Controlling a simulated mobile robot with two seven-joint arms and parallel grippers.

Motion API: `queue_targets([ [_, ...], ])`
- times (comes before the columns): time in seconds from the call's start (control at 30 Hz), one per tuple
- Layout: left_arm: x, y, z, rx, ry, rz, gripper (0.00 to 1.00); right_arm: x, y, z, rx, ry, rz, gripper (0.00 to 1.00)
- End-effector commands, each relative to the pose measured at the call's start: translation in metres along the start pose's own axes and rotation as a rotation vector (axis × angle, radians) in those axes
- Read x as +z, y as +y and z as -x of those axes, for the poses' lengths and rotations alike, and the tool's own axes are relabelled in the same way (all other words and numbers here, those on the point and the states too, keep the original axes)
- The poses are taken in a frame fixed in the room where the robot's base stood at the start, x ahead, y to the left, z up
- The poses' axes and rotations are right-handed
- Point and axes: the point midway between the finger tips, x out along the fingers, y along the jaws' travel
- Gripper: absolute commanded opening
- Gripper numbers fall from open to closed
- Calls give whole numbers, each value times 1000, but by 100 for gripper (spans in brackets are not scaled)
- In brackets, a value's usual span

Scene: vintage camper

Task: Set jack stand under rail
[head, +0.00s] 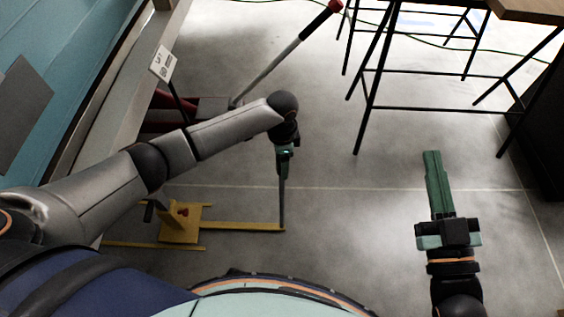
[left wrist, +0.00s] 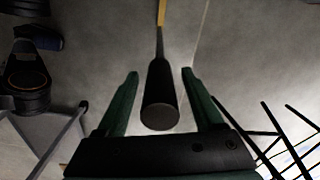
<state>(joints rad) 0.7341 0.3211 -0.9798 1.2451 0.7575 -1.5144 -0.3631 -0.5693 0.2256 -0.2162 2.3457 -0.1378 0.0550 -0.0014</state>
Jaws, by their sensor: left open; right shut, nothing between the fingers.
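The jack stand appears to be the yellow piece (head: 180,223) on the floor under my left arm. A yellow bar (head: 240,226) runs right from it to an upright dark rod (head: 282,205). The left wrist view shows the rod's thick black grip (left wrist: 160,95). My left gripper (head: 285,158) points down over the rod, its fingers (left wrist: 160,73) open on either side of the grip, with gaps visible. The pale rail (head: 128,105) runs along the camper's lower side at left. My right gripper (head: 432,157) is shut and empty over bare floor at right.
A red floor jack (head: 205,108) stands by the camper, its long handle (head: 285,57) slanting up right. A white card (head: 162,63) is near the rail. Black metal legs (head: 367,110) and a wooden top (head: 530,10) stand at upper right. The middle floor is clear.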

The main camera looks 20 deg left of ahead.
Motion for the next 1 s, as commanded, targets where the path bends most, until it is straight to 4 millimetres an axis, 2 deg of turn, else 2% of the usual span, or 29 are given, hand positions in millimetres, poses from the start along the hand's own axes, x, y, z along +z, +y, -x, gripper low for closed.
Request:
queue_targets([
  [0.33, 0, 0, -2, 0, 0, -1, 69, -5, 0, 0, 0, 20, 6, 0],
  [0.37, 0, 0, -2, 0, 0, -1, 67, -5, 0, 0, 0, 20, 6, 0],
  [0.9, 0, 0, -2, 0, 0, -1, 6, -5, 0, 0, 0, 18, 5, 0],
  [0.97, 0, 0, -2, 0, 0, -1, 0, -5, 0, 0, 0, 18, 5, 0],
  [1.0, 0, 0, -2, 0, 0, -1, 0, -5, 0, 0, 0, 18, 6, 0],
])
